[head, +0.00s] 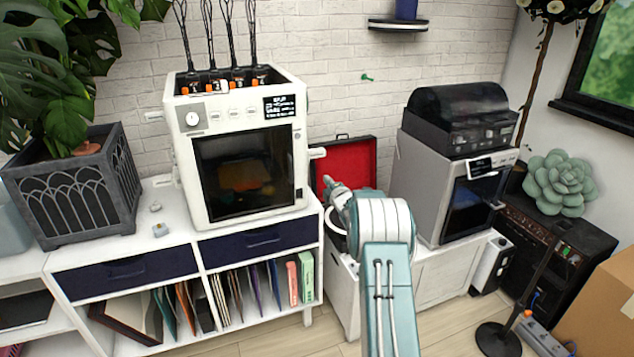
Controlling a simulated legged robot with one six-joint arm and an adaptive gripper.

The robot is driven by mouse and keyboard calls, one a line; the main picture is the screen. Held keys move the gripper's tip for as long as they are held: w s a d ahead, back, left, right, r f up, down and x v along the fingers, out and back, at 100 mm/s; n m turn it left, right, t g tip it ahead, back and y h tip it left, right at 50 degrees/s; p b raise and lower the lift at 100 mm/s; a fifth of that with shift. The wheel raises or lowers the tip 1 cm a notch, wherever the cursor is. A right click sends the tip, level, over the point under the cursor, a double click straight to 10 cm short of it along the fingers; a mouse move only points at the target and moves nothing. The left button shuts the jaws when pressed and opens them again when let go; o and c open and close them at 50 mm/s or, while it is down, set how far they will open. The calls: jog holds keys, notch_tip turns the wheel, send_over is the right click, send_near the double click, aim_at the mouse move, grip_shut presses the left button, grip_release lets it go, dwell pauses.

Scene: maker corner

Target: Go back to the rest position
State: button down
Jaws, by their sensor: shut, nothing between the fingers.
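My arm, pale teal and white, rises from the bottom edge right of centre and bends left at a white-banded joint. My gripper (331,184) is small and partly hidden behind that joint. It is shut and empty, pointing up and left in front of the open red-lined case (352,163). It appears apart from the things around it, though the depth is hard to judge.
A white 3D printer (243,119) stands on the white shelf unit (160,250) at left. A grey printer (435,190) stands on a low white cabinet (428,273) at right. A black stand (498,338) and a cardboard box (607,305) are lower right. Bare floor shows between.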

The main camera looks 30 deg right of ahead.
jog(key=shift+s+d, duration=0.1)
jog(key=shift+d, duration=0.1)
jog(key=s+a+r+m+g, duration=0.35)
jog(key=s+a+r, duration=0.25)
jog(key=a+r, duration=0.25)
jog(key=s+a+r+m+g, duration=0.2)
jog(key=s+a+r+m, duration=0.3)
jog(key=s+a+r, duration=0.3)
jog(key=s+a+f+m+g+y, duration=0.1)
jog(key=s+a+m+g, duration=0.1)
jog(key=s+a, duration=0.4)
jog(key=s+a+f+m+g+y, duration=0.1)
jog(key=s+a, duration=0.5)
jog(key=s, duration=1.1)
jog(key=s+a+f+m+g+y, duration=0.1)
jog(key=s+a+f+m+g, duration=0.1)
jog(key=s+a, duration=0.5)
jog(key=s+m+g, duration=0.1)
jog(key=s+m, duration=0.1)
jog(key=s, duration=0.2)
jog(key=shift+s+f+g, duration=0.2)
jog(key=shift+f+g, duration=0.15)
jog(key=shift+f, duration=0.05)
